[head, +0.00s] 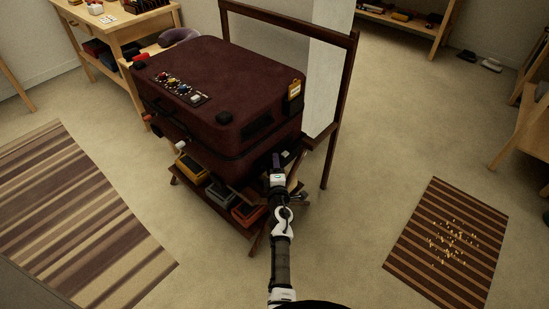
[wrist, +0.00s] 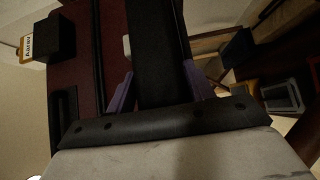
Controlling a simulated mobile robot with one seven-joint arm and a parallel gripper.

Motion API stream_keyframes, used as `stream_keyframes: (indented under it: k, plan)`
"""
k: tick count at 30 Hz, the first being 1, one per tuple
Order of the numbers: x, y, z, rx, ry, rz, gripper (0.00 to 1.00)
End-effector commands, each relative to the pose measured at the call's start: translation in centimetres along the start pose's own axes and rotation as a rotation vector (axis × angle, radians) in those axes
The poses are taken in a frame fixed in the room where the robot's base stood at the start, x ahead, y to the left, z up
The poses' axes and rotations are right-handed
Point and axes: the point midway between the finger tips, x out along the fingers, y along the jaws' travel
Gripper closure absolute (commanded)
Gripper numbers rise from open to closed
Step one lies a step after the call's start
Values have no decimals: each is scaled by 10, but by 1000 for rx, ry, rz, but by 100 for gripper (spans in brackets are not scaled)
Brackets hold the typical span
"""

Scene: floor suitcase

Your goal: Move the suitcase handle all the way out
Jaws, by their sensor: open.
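The dark red suitcase (head: 215,80) lies flat on a wooden rack, and its red shell also shows in the wrist view (wrist: 82,70). My gripper (head: 277,157) is at the suitcase's near right end, low beside it. In the wrist view my gripper's two purple fingers (wrist: 158,88) stand apart, open. A wide black bar (wrist: 158,45), which looks like the suitcase handle, runs between them. I cannot tell whether the fingers touch it. In the head view my arm and gripper hide most of this spot.
The rack's back frame (head: 345,100) rises to the right. Its lower shelf holds several boxes (head: 190,167). A tag (head: 295,90) hangs at the suitcase's corner. Small items (head: 178,87) lie on its lid. Floor is free toward the striped mat (head: 445,245) at right.

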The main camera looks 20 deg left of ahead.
Motion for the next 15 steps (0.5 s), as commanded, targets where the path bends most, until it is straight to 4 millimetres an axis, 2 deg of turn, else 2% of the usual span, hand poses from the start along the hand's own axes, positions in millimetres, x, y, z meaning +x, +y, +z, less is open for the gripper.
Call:
stream_keyframes:
  k: [15]
  plan:
    - [1, 0, 0, 0, 0, 0, 47]
